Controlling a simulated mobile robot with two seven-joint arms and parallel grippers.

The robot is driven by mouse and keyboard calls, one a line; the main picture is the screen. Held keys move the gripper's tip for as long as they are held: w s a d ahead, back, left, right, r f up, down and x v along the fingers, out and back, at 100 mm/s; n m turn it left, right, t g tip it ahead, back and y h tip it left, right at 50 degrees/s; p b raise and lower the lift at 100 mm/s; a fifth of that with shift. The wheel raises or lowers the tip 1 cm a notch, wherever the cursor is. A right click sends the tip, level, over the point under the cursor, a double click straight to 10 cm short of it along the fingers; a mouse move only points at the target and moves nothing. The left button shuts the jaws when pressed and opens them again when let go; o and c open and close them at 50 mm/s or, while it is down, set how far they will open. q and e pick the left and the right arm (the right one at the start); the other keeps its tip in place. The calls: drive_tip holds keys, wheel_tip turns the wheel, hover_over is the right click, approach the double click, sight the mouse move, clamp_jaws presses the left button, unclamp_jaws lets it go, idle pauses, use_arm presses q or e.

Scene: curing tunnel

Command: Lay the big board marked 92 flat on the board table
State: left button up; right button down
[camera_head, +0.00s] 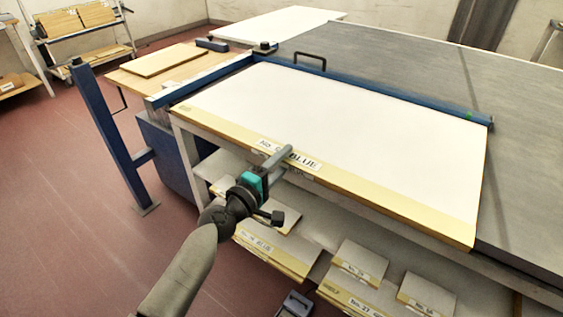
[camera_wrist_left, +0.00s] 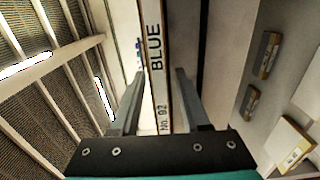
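The big board (camera_head: 340,125) has a white face and a pale wooden border. It lies flat-looking on the grey-topped table (camera_head: 440,65), its front edge along the table's near side. A label on that edge reads No. 92 BLUE in the left wrist view (camera_wrist_left: 155,70); in the head view it is partly covered by my gripper. My left gripper (camera_head: 282,160) is at the front edge by the label, one finger showing over the board. In the left wrist view its fingers (camera_wrist_left: 158,85) stand apart on either side of the edge, with a gap visible. My right gripper is not in view.
A blue rail (camera_head: 390,90) runs along the board's far side. A blue post (camera_head: 115,140) stands left of the table. Several smaller labelled boards (camera_head: 360,262) lie on the shelf below. A wooden side table (camera_head: 125,75) and a rack (camera_head: 85,30) are farther left; red floor there is open.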

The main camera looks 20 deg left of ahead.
use_arm(q)
drive_tip(key=shift+c, duration=0.7)
drive_tip(key=c, duration=0.5)
clamp_jaws()
